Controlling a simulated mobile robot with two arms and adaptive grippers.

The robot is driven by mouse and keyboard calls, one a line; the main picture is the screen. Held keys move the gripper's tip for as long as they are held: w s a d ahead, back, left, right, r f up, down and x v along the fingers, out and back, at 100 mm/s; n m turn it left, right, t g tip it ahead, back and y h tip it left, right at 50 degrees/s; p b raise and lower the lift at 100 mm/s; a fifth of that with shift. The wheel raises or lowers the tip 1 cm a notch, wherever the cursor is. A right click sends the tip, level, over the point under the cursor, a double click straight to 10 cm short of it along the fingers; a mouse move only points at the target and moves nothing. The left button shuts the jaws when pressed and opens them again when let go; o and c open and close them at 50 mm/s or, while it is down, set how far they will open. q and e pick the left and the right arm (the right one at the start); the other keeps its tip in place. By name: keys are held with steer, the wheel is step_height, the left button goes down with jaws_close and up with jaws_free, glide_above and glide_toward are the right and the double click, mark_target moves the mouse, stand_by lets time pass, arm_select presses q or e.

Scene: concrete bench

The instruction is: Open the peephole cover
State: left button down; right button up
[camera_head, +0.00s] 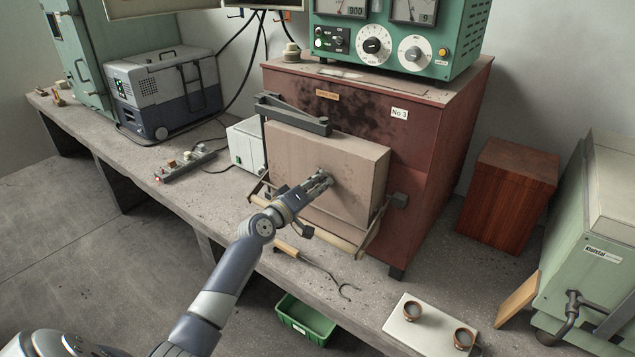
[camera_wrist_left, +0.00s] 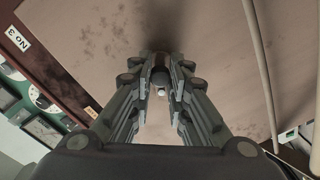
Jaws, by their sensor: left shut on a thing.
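The red-brown furnace (camera_head: 435,140) stands on the bench with a dusty beige door block (camera_head: 345,155) on its front; the door also fills much of the left wrist view (camera_wrist_left: 95,40). My left gripper (camera_head: 325,178) reaches the middle of the door face, and its fingers are drawn together there. In the left wrist view the gripper (camera_wrist_left: 160,72) is shut on a small piece at the door, presumably the peephole cover. The fingers hide most of that piece, and the hole itself cannot be seen. My right gripper is not in view.
A handle bar (camera_head: 310,232) runs below the door. A hooked tool (camera_head: 318,266) lies on the bench in front. A white board (camera_head: 400,333) with two small brown cups is at the front right. A green bin (camera_head: 305,320) sits below the bench edge.

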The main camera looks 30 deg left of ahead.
arm_select(q)
steer(key=n, duration=0.2)
steer(key=r+n+p, duration=0.1)
steer(key=n, duration=0.1)
steer(key=shift+d+r, duration=0.1)
steer(key=shift+d, duration=0.05)
steer(key=shift+n+p, duration=0.3)
steer(key=shift+n, duration=0.1)
steer(key=c, duration=1.5)
jaws_free()
steer(key=s, duration=0.8)
steer(key=s+a, duration=0.1)
steer(key=s, duration=0.3)
steer(key=shift+r, duration=0.35)
